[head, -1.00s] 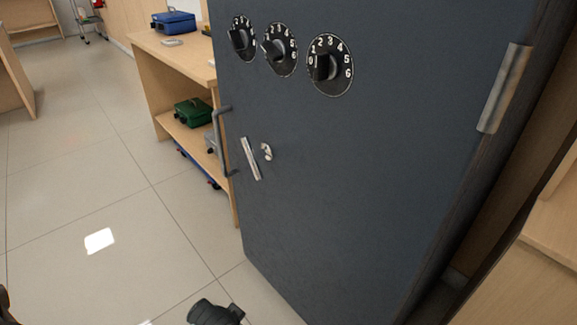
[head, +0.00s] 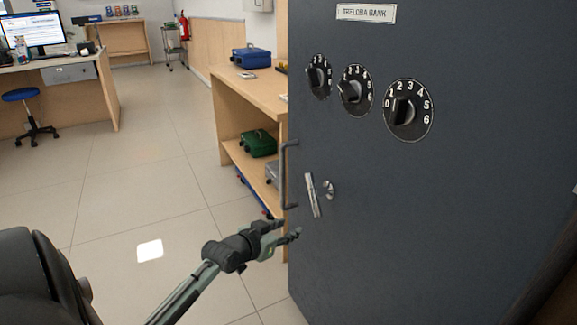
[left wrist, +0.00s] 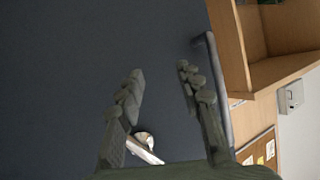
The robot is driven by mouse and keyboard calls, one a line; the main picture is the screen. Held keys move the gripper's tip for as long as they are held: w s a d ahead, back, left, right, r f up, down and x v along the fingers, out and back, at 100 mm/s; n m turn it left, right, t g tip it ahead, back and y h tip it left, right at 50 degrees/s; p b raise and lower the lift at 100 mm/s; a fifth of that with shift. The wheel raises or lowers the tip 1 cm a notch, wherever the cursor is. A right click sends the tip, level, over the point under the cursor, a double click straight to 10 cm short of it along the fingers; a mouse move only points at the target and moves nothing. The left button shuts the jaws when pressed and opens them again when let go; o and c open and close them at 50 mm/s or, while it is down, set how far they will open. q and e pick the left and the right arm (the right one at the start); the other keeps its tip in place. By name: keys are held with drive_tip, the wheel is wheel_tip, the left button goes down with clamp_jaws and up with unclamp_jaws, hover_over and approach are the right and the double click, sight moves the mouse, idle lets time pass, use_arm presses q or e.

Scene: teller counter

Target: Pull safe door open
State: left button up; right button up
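The dark grey safe door (head: 400,220) fills the right of the head view and bears three black number dials, a silver lever (head: 313,195) and a keyhole cover. A grey bar handle (head: 284,175) stands upright along its left edge. My left gripper (head: 283,232) is open and empty, just below the bar handle and in front of the door. In the left wrist view its two fingers (left wrist: 160,90) are spread, with the bar handle (left wrist: 212,85) beyond the right finger and the silver lever (left wrist: 145,152) low between them. My right gripper is not in view.
A wooden shelf unit (head: 228,131) stands left of the safe, holding a blue cash box (head: 251,57) on top and a green one (head: 258,143) below. A blue stool (head: 22,96) and desk are far left. The tiled floor between is clear.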

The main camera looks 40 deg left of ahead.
sight(280, 159)
use_arm(q)
drive_tip(key=w+a+r+n+t+y, duration=0.2)
drive_tip(key=w+a+r+t, duration=0.2)
drive_tip(key=a+r, duration=0.7)
drive_tip(key=w, duration=0.1)
drive_tip(key=w+r, duration=0.1)
drive_tip(key=w, duration=0.1)
drive_tip(key=w+r, duration=0.1)
drive_tip(key=w, duration=0.1)
drive_tip(key=shift+w+d+b, duration=0.25)
drive_tip(key=shift+d+b, duration=0.05)
drive_tip(key=shift+d, duration=0.1)
drive_tip(key=shift+w, duration=0.4)
drive_tip(key=shift+w+a, duration=0.1)
drive_tip(key=shift+w, duration=0.2)
clamp_jaws()
use_arm(e)
drive_tip(key=shift+s+d+r, duration=0.1)
drive_tip(key=shift+s+r, duration=0.1)
drive_tip(key=shift+r, duration=0.7)
